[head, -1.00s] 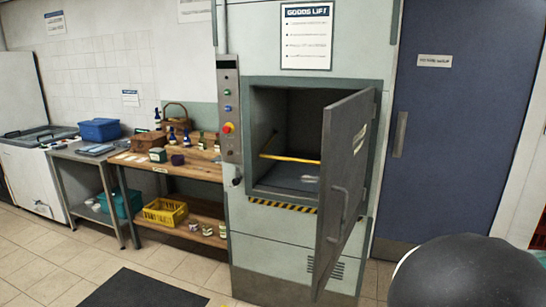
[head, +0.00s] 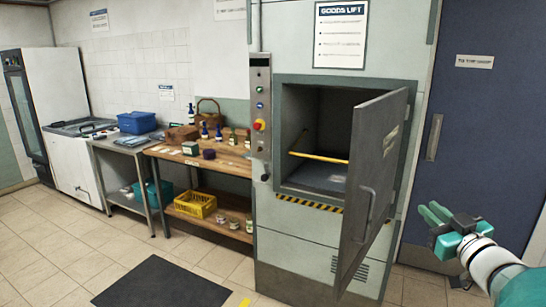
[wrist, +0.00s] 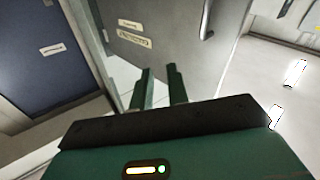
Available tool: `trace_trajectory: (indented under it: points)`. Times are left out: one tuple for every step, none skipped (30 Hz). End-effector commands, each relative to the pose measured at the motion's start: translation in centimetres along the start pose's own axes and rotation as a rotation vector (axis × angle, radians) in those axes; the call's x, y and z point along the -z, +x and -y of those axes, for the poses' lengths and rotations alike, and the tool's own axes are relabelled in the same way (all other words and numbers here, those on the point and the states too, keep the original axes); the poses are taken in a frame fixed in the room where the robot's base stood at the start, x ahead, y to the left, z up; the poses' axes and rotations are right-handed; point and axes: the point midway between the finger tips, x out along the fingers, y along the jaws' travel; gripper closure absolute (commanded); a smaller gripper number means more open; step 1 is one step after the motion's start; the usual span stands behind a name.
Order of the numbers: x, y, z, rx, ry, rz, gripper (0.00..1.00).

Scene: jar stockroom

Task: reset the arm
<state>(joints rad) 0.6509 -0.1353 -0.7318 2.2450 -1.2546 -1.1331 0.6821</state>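My gripper (head: 434,213) is at the right of the head view, in front of the blue door, with green fingers pointing up and left. In the wrist view the two fingers (wrist: 160,78) stand apart with a narrow gap and nothing between them. My gripper is open and empty. It is to the right of the goods lift's open door (head: 371,185) in the head view, apart from it in the picture. The lift door also fills the upper middle of the wrist view (wrist: 180,50).
The goods lift (head: 320,235) stands open, with a yellow bar (head: 318,157) across its opening. A blue door (head: 480,120) is at the right. A wooden bench (head: 225,165) with jars, bottles and baskets is at the left. A dark mat (head: 160,283) lies on open floor.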

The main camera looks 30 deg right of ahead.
Motion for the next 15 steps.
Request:
trace_trajectory:
  points:
    - [0.7, 1.5, 1.1, -0.028, 0.000, 0.002, 0.84]
    - [1.0, 2.4, 1.7, -0.051, 0.000, 0.010, 0.84]
    - [1.3, 3.4, 2.5, -0.078, 0.004, 0.026, 0.84]
    - [1.4, 4.0, 3.2, -0.098, 0.009, 0.041, 0.84]
    - [1.6, 4.5, 3.9, -0.115, 0.016, 0.057, 0.84]
    - [1.7, 5.2, 5.0, -0.133, 0.025, 0.083, 0.84]
    - [1.7, 5.7, 6.0, -0.145, 0.033, 0.105, 0.84]
    - [1.7, 6.0, 7.0, -0.153, 0.043, 0.130, 0.84]
    - [1.6, 6.4, 8.4, -0.161, 0.055, 0.165, 0.84]
    - [1.6, 6.5, 9.5, -0.164, 0.064, 0.193, 0.84]
    - [1.5, 6.6, 10.8, -0.164, 0.074, 0.224, 0.84]
    - [1.2, 6.7, 12.5, -0.159, 0.087, 0.269, 0.84]
    - [1.1, 6.6, 13.8, -0.153, 0.095, 0.304, 0.84]
    - [0.9, 6.4, 15.2, -0.145, 0.103, 0.340, 0.84]
    - [0.6, 6.0, 17.3, -0.127, 0.112, 0.390, 0.84]
